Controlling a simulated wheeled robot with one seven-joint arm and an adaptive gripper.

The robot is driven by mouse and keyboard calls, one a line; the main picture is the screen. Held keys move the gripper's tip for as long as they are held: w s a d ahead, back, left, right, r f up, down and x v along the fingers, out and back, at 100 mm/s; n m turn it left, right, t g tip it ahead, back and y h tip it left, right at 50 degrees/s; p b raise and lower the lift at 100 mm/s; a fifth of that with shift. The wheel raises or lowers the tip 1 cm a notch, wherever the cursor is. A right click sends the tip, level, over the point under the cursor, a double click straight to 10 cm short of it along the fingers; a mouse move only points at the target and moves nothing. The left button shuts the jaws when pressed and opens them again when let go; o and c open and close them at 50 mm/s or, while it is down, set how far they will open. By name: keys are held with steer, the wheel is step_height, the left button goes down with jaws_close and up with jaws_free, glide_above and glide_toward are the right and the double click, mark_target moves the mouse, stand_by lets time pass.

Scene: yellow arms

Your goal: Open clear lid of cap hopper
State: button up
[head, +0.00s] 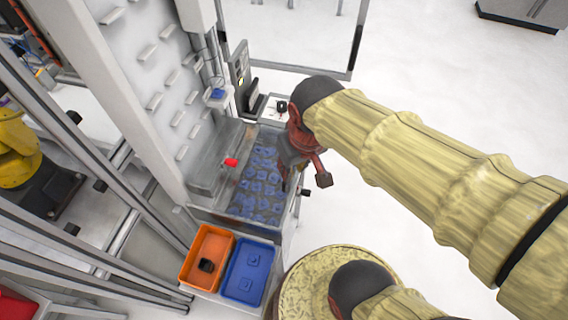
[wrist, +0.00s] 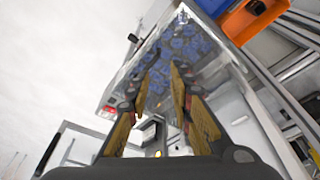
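The cap hopper (head: 223,209) is a grey metal box filled with blue caps (head: 262,180), left of centre in the head view. The caps (wrist: 180,50) also show in the wrist view, beyond my fingers. Its clear lid is hard to make out against the caps, and I cannot tell its exact position. My gripper (head: 305,170) is over the right side of the hopper in the head view, partly hiding that edge. In the wrist view my gripper (wrist: 160,75) has its two fingers apart with nothing held between them. I cannot tell whether a fingertip touches the lid.
An orange bin (head: 190,262) with a dark item and a blue bin (head: 262,262) stand at the hopper's near side. A tall white panel with ledges (head: 150,85) rises behind left. A red knob (head: 231,162) sits by the hopper. Floor to the right is open.

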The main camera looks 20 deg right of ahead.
steer(key=shift+o, duration=0.4)
steer(key=w+d+f+m+g+h+p, duration=0.1)
steer(key=w+f+m+g+p, duration=0.1)
steer(key=w+f, duration=0.7)
steer(key=shift+f+m+g, duration=0.5)
steer(key=shift+m+g, duration=0.4)
steer(key=shift+g, duration=0.2)
steer(key=shift+w+d+f+m+h+b, duration=0.15)
steer(key=shift+w+d+f+m, duration=0.25)
steer(key=shift+f+m, duration=0.6)
steer(key=shift+w+d+f+m+h+b, duration=0.1)
steer(key=shift+w+d+f+m+b, duration=0.3)
steer(key=shift+f, duration=1.15)
steer(key=shift+w+d+f+m+h+b, duration=0.15)
steer(key=shift+d+f+m, duration=0.25)
steer(key=shift+f+m, duration=0.65)
steer(key=shift+f+n, duration=0.2)
steer(key=shift+n, duration=0.05)
steer(key=shift+c, duration=0.8)
jaws_close()
